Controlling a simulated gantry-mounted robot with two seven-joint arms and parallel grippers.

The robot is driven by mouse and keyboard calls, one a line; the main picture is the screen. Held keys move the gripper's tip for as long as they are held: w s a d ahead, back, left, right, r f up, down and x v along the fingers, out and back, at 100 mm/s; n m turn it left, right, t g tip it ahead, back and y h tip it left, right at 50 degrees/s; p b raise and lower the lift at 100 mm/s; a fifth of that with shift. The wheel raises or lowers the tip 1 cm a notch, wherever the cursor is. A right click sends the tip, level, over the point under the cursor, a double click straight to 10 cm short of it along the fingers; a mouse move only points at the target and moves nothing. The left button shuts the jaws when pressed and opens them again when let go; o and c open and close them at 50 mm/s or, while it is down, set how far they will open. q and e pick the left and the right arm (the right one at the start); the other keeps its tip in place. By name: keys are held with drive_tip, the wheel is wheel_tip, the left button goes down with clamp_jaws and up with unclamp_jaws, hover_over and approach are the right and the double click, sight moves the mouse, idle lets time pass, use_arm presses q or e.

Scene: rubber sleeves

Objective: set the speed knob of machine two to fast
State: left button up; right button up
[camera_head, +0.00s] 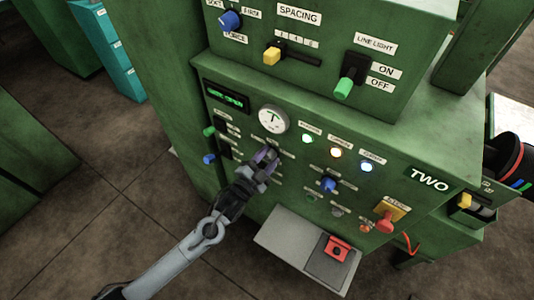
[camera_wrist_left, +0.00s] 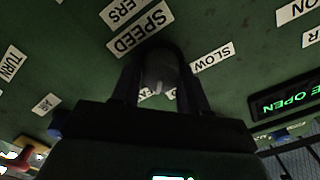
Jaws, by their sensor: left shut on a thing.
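Machine two (camera_head: 385,140) is a green cabinet with the plate "TWO" (camera_head: 429,178) on its front panel. My left gripper (camera_head: 265,157) reaches the panel below the round dial. In the left wrist view its dark fingers (camera_wrist_left: 160,82) are shut on the dark, rounded speed knob (camera_wrist_left: 160,62), one on each side. The "SPEED" label (camera_wrist_left: 138,27) is beside the knob, and the "SLOW" label (camera_wrist_left: 212,57) lies to the picture's right. A small pale mark shows on the knob's lower face. Another label below is partly hidden by the fingers, so I cannot read the setting. My right gripper is out of view.

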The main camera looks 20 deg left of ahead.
use_arm(q)
drive_tip(key=shift+m+p, duration=0.3)
drive_tip(key=shift+m, duration=0.3)
drive_tip(key=o, duration=1)
drive_tip(key=shift+s, duration=0.45)
drive_tip(key=p+v, duration=0.1)
drive_tip(key=v, duration=0.9)
drive_tip(key=shift+f, duration=0.1)
